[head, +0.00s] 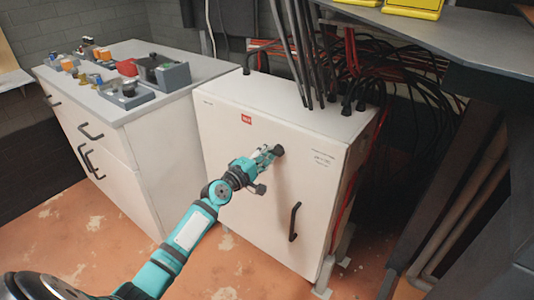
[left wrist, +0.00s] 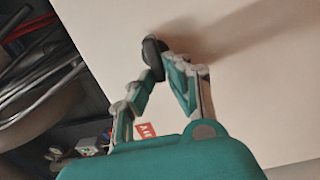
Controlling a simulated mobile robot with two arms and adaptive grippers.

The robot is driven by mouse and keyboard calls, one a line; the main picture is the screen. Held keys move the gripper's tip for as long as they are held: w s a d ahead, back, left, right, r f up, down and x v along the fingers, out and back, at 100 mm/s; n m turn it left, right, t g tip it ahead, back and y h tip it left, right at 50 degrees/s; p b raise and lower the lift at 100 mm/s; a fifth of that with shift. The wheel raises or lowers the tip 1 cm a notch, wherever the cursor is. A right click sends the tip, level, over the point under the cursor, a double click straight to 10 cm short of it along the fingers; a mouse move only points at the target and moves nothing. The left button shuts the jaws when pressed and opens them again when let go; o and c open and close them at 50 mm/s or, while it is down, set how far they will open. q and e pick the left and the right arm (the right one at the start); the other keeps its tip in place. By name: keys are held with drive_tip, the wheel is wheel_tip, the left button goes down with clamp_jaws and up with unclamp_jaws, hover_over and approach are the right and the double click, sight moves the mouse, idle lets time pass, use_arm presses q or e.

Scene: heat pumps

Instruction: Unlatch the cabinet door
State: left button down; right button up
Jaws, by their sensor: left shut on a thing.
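The white cabinet (head: 240,180) stands on the floor in the middle of the head view, its door facing me and closed as far as I can see. A dark latch knob (head: 278,150) is on the upper part of the door. A black bar handle (head: 294,221) is lower and to the right. My left gripper (head: 271,153) is at the knob, its fingers shut on it. In the left wrist view the dark round knob (left wrist: 155,53) shows between the fingertips (left wrist: 163,66), partly hidden by them. My right gripper is not in view.
A white drawer unit (head: 150,150) with small devices on top stands to the left. Black and red cables (head: 390,75) run above and behind the cabinet. A grey table (head: 440,40) with yellow items (head: 413,8) is at upper right. Orange floor (head: 235,265) is clear in front.

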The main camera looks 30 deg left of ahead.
use_arm(q)
drive_tip(key=c, duration=1.3)
unclamp_jaws()
drive_tip(key=shift+c, duration=0.2)
drive_tip(key=s+a, duration=0.1)
drive_tip(key=s, duration=1.1)
drive_tip(key=shift+a, duration=0.35)
